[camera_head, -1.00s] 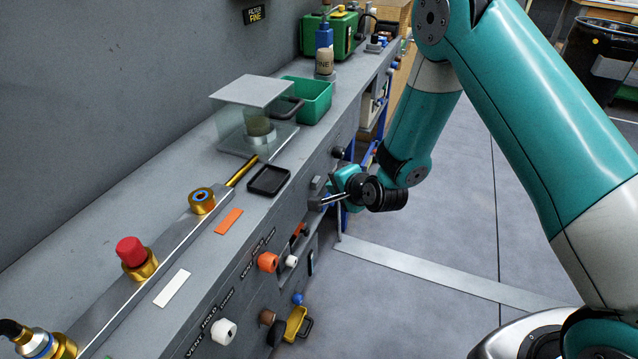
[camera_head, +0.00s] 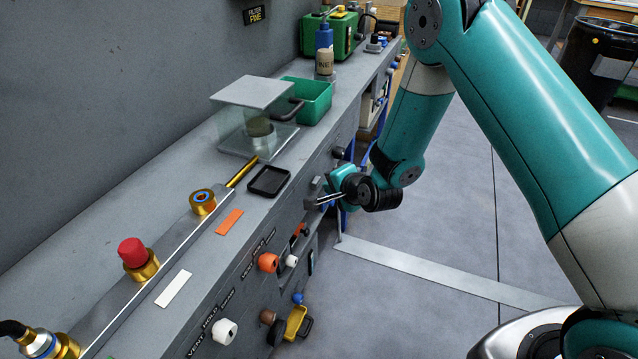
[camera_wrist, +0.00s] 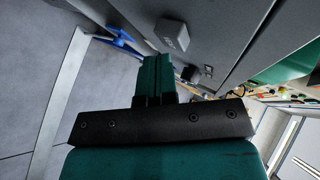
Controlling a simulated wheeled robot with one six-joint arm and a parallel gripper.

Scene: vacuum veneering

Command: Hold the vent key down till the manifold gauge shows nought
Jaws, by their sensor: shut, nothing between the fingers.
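My gripper (camera_head: 318,201) is shut and empty beside the grey bench front. Its fingertips are close to a small grey block (camera_head: 315,186) on that front; I cannot tell whether they touch. In the wrist view the shut fingers (camera_wrist: 157,62) point towards a grey block (camera_wrist: 171,35) on the panel. Lower left on the front are a white knob (camera_head: 224,331) and an orange knob (camera_head: 267,263). Lettering beside them includes "VENT" and "HOLD", small and slanted. I cannot tell which control is the vent key. No gauge face is readable in either view.
The bench top (camera_head: 165,204) holds a red button (camera_head: 132,252), a brass fitting (camera_head: 202,202), a black tray (camera_head: 269,181), a glass-sided box (camera_head: 253,92) and a green bin (camera_head: 308,98). A yellow-handled item (camera_head: 296,322) hangs low. The floor (camera_head: 440,225) right of the bench is open.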

